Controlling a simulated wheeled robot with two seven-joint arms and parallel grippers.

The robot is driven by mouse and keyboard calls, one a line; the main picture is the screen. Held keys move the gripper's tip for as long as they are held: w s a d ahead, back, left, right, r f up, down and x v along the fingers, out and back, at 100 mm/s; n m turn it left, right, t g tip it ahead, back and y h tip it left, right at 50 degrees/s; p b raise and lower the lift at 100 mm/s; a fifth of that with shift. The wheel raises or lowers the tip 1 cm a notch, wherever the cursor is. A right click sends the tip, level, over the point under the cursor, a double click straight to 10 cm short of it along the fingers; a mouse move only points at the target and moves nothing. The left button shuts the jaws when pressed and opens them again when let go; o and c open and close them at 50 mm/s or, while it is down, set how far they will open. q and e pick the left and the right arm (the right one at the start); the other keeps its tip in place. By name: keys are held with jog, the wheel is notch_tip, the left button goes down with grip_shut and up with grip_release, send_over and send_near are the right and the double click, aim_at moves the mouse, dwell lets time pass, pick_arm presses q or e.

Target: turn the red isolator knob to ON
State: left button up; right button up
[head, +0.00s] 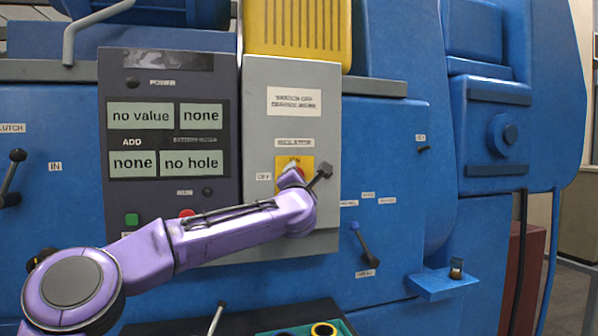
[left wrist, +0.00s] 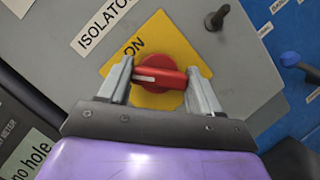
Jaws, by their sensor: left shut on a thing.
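The red isolator knob (left wrist: 160,82) sits on a yellow plate (left wrist: 176,42) on a grey cabinet. My left gripper (left wrist: 160,84) is shut on its bar, one finger at each end. A pale mark shows at the bar's left end in the left wrist view; the ON label is up and left of the knob, so the bar does not point straight at it. My right gripper is not in view.
A black lever (left wrist: 217,17) stands right of the knob. A dark panel (head: 170,72) with display labels, a green button (head: 131,219) and a red button (head: 187,213) lies left, behind my arm.

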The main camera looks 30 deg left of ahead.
pick_arm(q)
jog(key=m+h+p, duration=0.1)
jog(key=m+p, duration=0.3)
jog(key=p, duration=0.1)
jog(key=m+g+h+p, duration=0.1)
jog(key=m+p, duration=0.3)
jog(key=p, duration=0.1)
jog(key=shift+r+g, duration=0.2)
jog(key=shift+g, duration=0.1)
jog(key=shift+f, duration=0.1)
jog(key=o, duration=1.1)
jog(key=shift+c, duration=0.2)
